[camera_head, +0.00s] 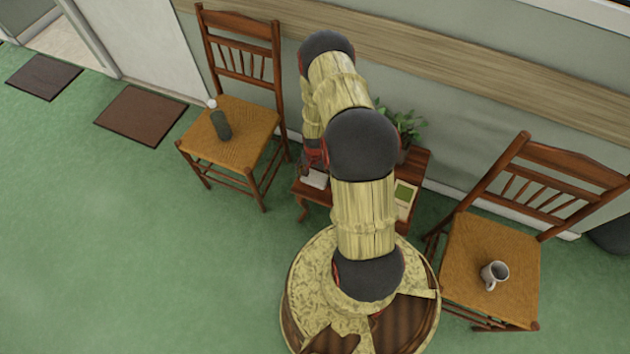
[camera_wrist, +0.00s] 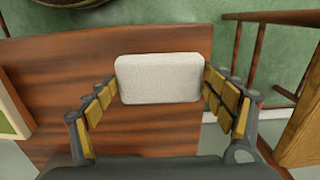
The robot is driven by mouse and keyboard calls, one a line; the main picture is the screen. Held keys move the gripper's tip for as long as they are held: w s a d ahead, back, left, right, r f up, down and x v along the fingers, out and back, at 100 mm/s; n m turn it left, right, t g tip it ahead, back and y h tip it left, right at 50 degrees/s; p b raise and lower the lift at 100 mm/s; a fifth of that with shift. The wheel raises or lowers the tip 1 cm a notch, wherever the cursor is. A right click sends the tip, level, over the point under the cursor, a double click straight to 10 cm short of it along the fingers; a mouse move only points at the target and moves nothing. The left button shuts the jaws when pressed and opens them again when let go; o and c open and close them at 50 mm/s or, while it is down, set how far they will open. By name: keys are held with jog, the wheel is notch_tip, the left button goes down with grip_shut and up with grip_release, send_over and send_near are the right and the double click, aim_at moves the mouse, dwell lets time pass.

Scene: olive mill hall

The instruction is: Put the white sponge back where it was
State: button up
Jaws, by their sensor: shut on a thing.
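The white sponge (camera_wrist: 158,78) is a pale rounded block between the two fingers of my gripper (camera_wrist: 160,88) in the wrist view. The fingers are shut on its left and right ends. Behind it is the reddish-brown wooden top of a small table (camera_wrist: 75,60). I cannot tell whether the sponge touches the tabletop or is held just above it. In the head view the sponge (camera_head: 315,179) shows as a pale block at the left end of the table (camera_head: 420,163), below my arm. My arm hides much of the table and most of my gripper there.
A potted plant (camera_head: 408,122) and a green-and-cream flat item (camera_head: 404,195) are on the table. A chair with a dark bottle (camera_head: 221,124) stands left; a chair with a grey mug (camera_head: 494,275) stands right. The wall is close behind. Green floor is open at left.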

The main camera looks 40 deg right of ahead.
aim_at(315, 178)
jog(key=shift+w+d+f, duration=0.45)
jog(key=shift+f, duration=0.3)
jog(key=shift+w+d+f+b, duration=0.1)
jog(key=shift+f+b, duration=0.5)
jog(key=shift+f, duration=0.3)
jog(key=shift+w+d+f+b, duration=0.1)
jog(key=shift+f+b, duration=0.5)
jog(key=shift+f, duration=0.25)
jog(key=shift+f, duration=0.2)
jog(key=o, duration=1)
jog(key=shift+o, duration=0.4)
jog(key=shift+r, duration=0.1)
